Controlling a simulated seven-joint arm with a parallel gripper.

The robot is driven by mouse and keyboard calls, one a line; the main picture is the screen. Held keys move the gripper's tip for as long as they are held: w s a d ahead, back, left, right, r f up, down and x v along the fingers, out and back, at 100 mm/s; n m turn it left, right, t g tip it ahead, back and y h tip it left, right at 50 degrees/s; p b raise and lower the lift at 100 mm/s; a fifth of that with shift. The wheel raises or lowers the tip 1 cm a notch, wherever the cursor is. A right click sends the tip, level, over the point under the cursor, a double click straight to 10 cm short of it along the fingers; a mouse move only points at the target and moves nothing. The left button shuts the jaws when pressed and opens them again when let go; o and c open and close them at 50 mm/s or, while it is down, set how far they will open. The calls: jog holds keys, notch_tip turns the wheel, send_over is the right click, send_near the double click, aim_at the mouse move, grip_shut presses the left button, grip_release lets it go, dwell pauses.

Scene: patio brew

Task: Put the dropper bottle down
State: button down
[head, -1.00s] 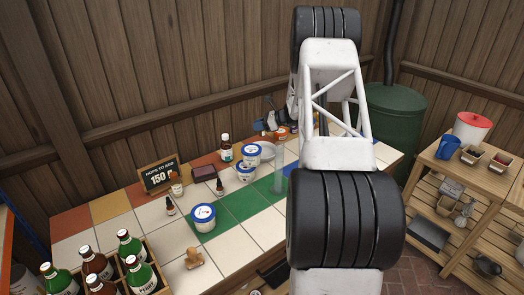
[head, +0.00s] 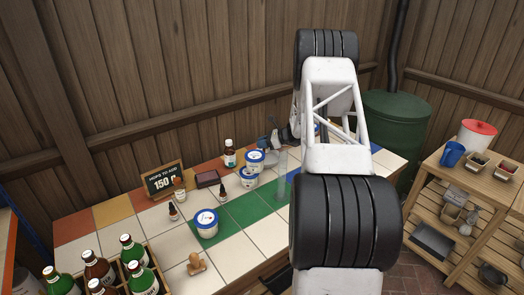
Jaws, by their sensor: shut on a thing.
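My gripper (head: 273,142) shows small at the far side of the tiled table, partly hidden behind my arm and close behind the blue-lidded tubs. It is shut on what I take to be the dropper bottle, but the held thing is too small and covered to make out. Other small brown dropper bottles stand upright on the table: one at the left (head: 173,212), one by the sign (head: 180,189) and one right of these (head: 223,191).
A stack of blue-lidded tubs (head: 250,178), a lone tub (head: 206,225), a larger brown bottle (head: 230,153) and a clear cylinder (head: 282,180) stand on the table. A chalkboard sign (head: 162,180) is at the back left, a bottle crate (head: 158,270) at the front left. Front white tiles are partly clear.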

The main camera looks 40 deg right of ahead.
jog(key=shift+f, duration=1.85)
jog(key=shift+f, duration=0.1)
jog(key=c, duration=1)
grip_release()
jog(key=v, duration=1.2)
